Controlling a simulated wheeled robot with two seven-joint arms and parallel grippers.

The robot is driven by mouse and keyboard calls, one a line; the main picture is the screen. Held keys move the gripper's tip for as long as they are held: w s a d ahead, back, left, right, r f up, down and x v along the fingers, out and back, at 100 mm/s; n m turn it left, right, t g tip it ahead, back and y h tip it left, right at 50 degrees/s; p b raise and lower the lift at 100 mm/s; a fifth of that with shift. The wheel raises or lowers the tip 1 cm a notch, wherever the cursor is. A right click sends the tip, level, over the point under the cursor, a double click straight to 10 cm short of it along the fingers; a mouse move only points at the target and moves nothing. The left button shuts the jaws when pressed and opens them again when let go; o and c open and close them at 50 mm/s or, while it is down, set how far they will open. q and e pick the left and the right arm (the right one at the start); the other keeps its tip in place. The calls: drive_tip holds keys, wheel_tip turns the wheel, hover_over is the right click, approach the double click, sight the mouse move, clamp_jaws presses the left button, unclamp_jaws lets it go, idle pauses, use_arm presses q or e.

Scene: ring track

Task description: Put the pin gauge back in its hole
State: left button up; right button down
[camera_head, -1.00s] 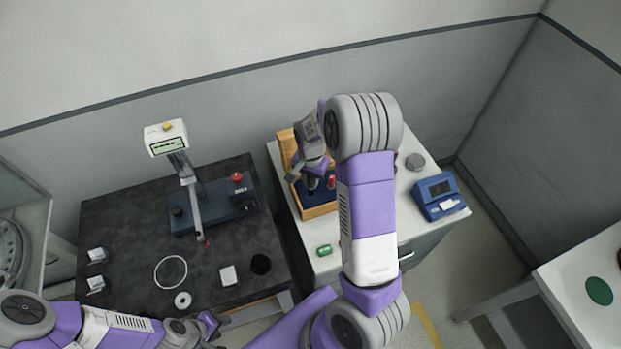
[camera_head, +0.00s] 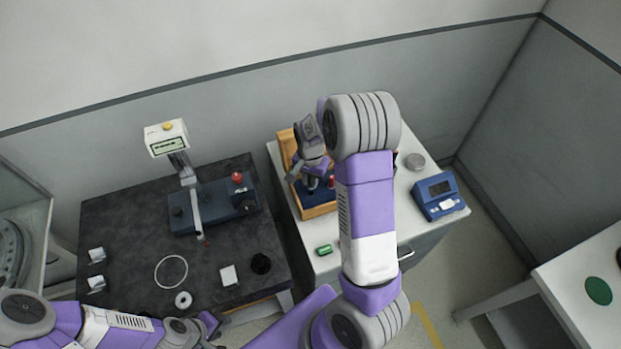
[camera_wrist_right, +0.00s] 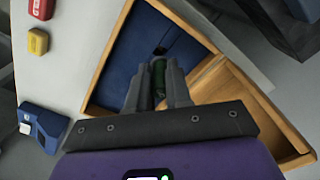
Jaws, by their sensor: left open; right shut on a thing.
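The pin gauge (camera_wrist_right: 158,78) shows as a dark green piece between the fingers of my right gripper (camera_wrist_right: 158,90) in the right wrist view. The gripper is shut on it, over the blue insert (camera_wrist_right: 125,60) of an open wooden case (camera_wrist_right: 110,50). A small dark hole (camera_wrist_right: 160,50) lies just beyond the gauge's visible end; I cannot tell whether the gauge enters it. In the head view my right gripper (camera_head: 313,183) is over the case (camera_head: 318,211), and the gauge cannot be made out. My left gripper (camera_head: 212,328) is open and empty by the dark table's front edge.
A green block (camera_head: 324,250) lies in front of the case. Red (camera_wrist_right: 40,9) and yellow (camera_wrist_right: 38,42) blocks and a blue device (camera_head: 440,195) are on the white cabinet. A gauge stand (camera_head: 215,205) and a ring (camera_head: 171,272) are on the dark table (camera_head: 130,225).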

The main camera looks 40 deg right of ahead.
sight(310, 186)
drive_tip(key=shift+f+b, duration=1.3)
drive_tip(key=shift+f, duration=0.55)
idle(0.3)
drive_tip(key=c, duration=1)
unclamp_jaws()
drive_tip(key=shift+o, duration=0.2)
wheel_tip(310, 186, up, 8)
drive_tip(key=shift+f+p, duration=0.2)
drive_tip(key=shift+p, duration=0.25)
